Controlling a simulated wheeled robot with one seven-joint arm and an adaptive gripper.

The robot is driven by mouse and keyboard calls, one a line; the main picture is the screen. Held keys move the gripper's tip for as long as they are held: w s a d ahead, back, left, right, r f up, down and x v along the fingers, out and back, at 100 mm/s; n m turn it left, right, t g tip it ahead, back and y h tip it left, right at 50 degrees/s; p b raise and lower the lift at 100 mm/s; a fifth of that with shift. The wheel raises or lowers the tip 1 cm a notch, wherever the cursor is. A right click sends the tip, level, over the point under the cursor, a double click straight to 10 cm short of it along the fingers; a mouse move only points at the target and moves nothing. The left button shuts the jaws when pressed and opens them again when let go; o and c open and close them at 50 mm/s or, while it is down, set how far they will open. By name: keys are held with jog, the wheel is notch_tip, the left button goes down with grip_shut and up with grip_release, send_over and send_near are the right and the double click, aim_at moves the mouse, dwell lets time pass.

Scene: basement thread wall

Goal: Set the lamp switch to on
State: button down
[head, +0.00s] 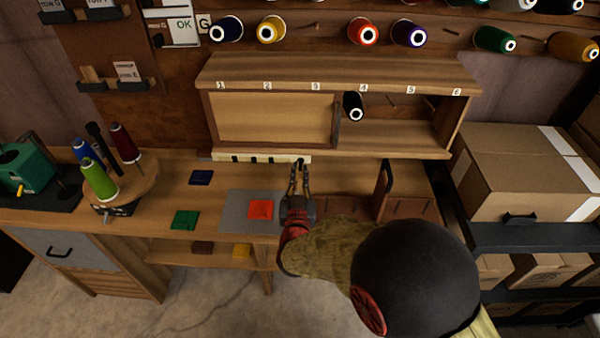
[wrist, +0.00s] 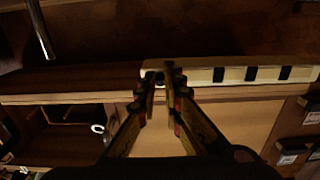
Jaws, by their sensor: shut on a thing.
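A pale strip (head: 225,156) with black marks runs under the shelf at the back of the bench. It also shows in the wrist view (wrist: 205,75). My gripper (head: 300,170) reaches the right end of this strip in the head view. In the wrist view my gripper (wrist: 160,88) has its fingertips close together at the strip's end, around a small dark piece that looks like the lamp switch (wrist: 159,77). The fingers hide most of it, so its setting cannot be told. No lamp can be made out.
A wooden shelf (head: 330,72) numbered 1 to 6 hangs just above, with a black spool (head: 353,106) inside. A grey mat (head: 233,203) with a red square (head: 261,209) lies left of my arm. A brown rack (head: 405,207) stands close on the right.

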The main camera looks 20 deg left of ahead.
aim_at(301, 163)
jog(key=shift+s+r+g+h+p, duration=0.1)
jog(key=shift+r+g+h+p, duration=0.5)
jog(key=shift+p, duration=2.4)
jog(key=r+g+p, duration=0.1)
jog(key=g+p, duration=0.1)
jog(key=p, duration=0.2)
jog(key=g+p, duration=0.1)
jog(key=p, duration=0.4)
jog(key=r+g+p, duration=0.1)
jog(key=g+p, duration=0.1)
jog(key=p, duration=0.3)
jog(key=g+h+p, duration=0.1)
jog(key=p, duration=0.4)
jog(key=shift+w+r+g+p, duration=0.35)
jog(key=shift+r+g+p, duration=0.05)
jog(key=shift+g+p, duration=0.3)
jog(key=shift+p, duration=0.95)
jog(key=shift+w+r+p, duration=0.1)
jog(key=shift+p, duration=0.4)
jog(key=shift+a+g+p, duration=0.1)
jog(key=shift+g+p, duration=0.4)
jog(key=shift+p, duration=0.85)
jog(key=c, duration=1.9)
grip_release()
jog(key=shift+w, duration=0.1)
